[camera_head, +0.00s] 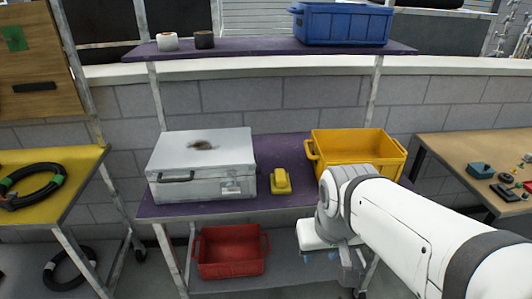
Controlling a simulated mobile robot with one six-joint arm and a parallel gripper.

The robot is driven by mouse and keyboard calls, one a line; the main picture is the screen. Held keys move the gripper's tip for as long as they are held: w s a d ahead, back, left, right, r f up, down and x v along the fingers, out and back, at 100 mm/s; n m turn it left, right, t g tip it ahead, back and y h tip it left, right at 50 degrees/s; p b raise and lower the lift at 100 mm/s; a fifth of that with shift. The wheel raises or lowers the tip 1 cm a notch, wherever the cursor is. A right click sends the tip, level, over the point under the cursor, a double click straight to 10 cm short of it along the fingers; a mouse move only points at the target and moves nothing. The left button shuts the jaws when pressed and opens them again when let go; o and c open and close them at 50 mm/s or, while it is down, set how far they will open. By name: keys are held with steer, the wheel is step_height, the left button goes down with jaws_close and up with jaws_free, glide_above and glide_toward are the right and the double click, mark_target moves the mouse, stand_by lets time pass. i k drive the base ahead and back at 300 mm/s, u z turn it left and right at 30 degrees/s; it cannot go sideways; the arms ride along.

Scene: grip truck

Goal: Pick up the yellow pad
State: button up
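A small yellow object (281,182), which looks like the yellow pad, lies on the purple middle shelf (272,212) between a silver case and a yellow crate. Its shape is blocky with a raised part. My arm comes in from the lower right. My gripper (321,256) hangs in front of the shelf's front edge, to the right of and lower in the picture than the pad, and apart from it. Small bluish tips show under its white body, but they are too small to tell how far apart the fingers stand. I see nothing held in it.
The silver case (202,165) stands left of the pad, and the yellow crate (357,152) stands right. A red crate (231,251) is below. A blue crate (342,24) and two rolls (186,41) are on the upper shelf. Tables (472,150) flank the rack. Clear shelf lies around the pad.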

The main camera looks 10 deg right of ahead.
mark_target(279, 181)
steer(key=k, duration=1.25)
steer(key=u, duration=0.6)
steer(key=i, duration=1.85)
steer(key=z, duration=0.65)
